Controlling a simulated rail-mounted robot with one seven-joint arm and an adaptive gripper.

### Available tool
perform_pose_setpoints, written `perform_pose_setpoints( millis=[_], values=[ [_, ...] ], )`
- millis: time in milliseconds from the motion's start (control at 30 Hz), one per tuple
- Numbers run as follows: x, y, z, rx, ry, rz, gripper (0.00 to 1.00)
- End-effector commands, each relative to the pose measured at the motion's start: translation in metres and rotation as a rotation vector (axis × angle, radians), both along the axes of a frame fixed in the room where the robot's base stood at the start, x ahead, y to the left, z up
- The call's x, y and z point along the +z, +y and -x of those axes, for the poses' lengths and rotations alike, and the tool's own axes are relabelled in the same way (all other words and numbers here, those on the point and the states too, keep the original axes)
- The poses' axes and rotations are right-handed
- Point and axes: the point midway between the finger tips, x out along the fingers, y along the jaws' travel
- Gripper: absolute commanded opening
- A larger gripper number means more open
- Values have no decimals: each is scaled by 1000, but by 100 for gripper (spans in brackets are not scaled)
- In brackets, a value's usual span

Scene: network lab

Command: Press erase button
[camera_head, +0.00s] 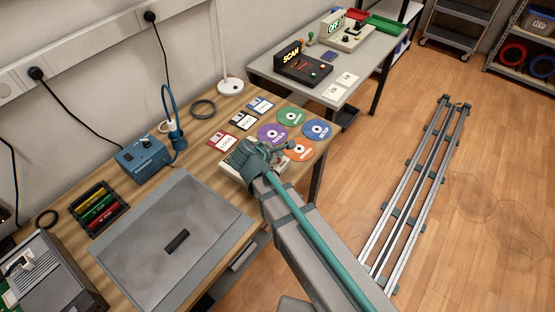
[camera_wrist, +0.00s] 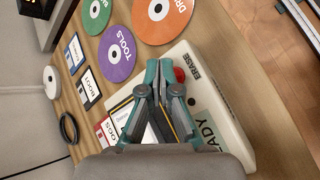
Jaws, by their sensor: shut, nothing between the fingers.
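The cream eraser box (camera_wrist: 232,125) lies under my gripper in the wrist view, with "ERASE" printed at its far end and "READY" lettering nearer to me. A red round button (camera_wrist: 179,74) sits beside the "ERASE" print. My gripper (camera_wrist: 164,68) is shut and empty, with its teal fingertips just left of the red button in that view; I cannot tell whether they touch the box. In the head view my gripper (camera_head: 284,149) hangs over the box (camera_head: 230,166), which my arm mostly hides, and the button is not visible there.
Several discs, such as the purple one (camera_head: 272,135), and floppy disks (camera_head: 242,121) lie beside the box on the wooden bench (camera_head: 205,135). A grey mat (camera_head: 170,240) and a blue power unit (camera_head: 142,160) are farther left. A second table (camera_head: 290,92) holds a SCAN device (camera_head: 302,70).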

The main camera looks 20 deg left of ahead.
Motion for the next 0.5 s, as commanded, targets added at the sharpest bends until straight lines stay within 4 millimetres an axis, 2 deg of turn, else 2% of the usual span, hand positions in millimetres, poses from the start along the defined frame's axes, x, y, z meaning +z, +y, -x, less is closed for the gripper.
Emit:
perform_pose_setpoints(
  millis=[500],
  values=[
    [-9,0,0,-1,0,-1,0]
  ],
)
